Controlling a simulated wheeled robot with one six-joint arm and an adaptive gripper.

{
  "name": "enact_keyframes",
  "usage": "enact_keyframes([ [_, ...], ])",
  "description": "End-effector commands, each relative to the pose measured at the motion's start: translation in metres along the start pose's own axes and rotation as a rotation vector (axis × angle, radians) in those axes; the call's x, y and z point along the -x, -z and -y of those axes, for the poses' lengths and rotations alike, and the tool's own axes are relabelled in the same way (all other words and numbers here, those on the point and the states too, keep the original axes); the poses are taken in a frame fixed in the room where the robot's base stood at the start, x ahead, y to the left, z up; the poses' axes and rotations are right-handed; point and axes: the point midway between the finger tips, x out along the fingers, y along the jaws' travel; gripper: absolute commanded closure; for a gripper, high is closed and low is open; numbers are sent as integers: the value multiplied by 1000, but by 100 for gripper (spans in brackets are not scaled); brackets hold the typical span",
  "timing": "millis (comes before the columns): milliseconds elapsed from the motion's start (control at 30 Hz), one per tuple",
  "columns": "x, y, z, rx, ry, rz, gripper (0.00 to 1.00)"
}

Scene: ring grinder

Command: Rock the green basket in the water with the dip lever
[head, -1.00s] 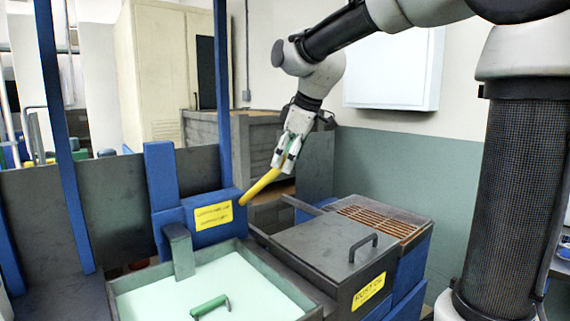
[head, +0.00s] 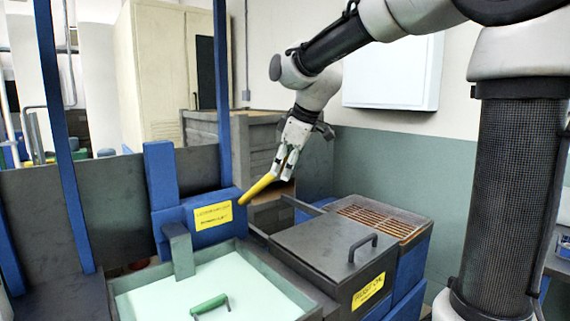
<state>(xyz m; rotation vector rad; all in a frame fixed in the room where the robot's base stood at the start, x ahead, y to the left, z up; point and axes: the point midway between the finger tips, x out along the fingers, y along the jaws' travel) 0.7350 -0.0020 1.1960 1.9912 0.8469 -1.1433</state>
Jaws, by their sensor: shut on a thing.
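A yellow lever (head: 259,188) sticks out to the upper right from a blue box (head: 211,238) with a yellow label. My gripper (head: 280,172) is shut on the upper end of this lever. A tank of pale green water (head: 245,282) is in front of the blue box. A green handle (head: 209,305) shows at the water surface, near the front of the tank. The rest of the green basket is hidden under the water. A dark upright bracket (head: 180,250) stands at the tank's back rim.
A dark lidded box (head: 325,250) with a handle and a yellow label stands right of the tank. Behind it is a box with a brown grate (head: 378,218). Blue posts (head: 62,140) and a dark panel stand at the left.

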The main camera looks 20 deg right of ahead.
Motion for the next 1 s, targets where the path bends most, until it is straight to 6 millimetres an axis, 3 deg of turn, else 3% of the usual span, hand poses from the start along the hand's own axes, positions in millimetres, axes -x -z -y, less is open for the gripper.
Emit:
enact_keyframes([
  [433, -59, -70, 47, 1, -58, -84, 100],
  [867, -68, -79, 53, 2, -58, -84, 100],
  [900, -68, -78, 53, 2, -58, -84, 52],
  [1000, -68, -78, 52, 2, -59, -85, 37],
])
